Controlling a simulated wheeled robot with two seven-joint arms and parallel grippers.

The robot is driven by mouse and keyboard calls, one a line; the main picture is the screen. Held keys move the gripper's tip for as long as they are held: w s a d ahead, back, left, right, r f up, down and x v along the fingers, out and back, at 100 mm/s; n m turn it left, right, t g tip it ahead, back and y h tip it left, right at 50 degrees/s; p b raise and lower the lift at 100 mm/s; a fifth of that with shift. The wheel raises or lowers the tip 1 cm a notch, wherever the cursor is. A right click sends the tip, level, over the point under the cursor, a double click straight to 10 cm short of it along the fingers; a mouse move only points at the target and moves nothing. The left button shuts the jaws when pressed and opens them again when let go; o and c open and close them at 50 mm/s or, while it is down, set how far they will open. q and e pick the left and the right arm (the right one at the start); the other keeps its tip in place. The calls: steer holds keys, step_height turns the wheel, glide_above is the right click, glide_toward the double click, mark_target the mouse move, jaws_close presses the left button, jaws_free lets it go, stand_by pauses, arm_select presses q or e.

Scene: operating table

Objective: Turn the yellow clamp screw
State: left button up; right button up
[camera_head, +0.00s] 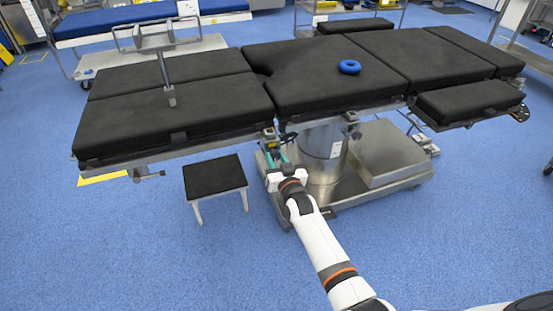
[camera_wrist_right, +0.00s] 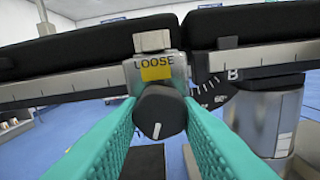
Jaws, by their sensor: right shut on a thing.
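The clamp (camera_wrist_right: 155,72) sits on the table's side rail and bears a yellow label reading "LOOSE". Below the label is its round black screw knob (camera_wrist_right: 160,108), with a white pointer mark near its lower edge, almost upright. The clamp also shows small in the head view (camera_head: 269,133). My right gripper (camera_wrist_right: 158,118) has its teal fingers on both sides of the knob, shut on it. In the head view my right gripper (camera_head: 277,158) reaches up to the rail from below and hides the knob. My left gripper is not in view.
The operating table's black pads (camera_head: 330,75) lie just above the clamp. A dial marked "B" (camera_wrist_right: 215,92) is right of the clamp. A black-topped step stool (camera_head: 214,174) and the steel table column (camera_head: 322,155) stand nearby. The blue floor in front is clear.

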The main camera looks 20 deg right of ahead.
steer(key=shift+f, duration=0.1)
steer(key=o, duration=1)
steer(key=shift+c, duration=0.2)
steer(key=shift+s, duration=0.15)
steer(key=shift+s, duration=0.3)
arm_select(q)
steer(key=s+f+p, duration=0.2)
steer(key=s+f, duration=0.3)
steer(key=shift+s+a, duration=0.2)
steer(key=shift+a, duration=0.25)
arm_select(e)
steer(key=s, duration=1.1)
steer(key=shift+d, duration=0.2)
steer(key=shift+s, duration=0.1)
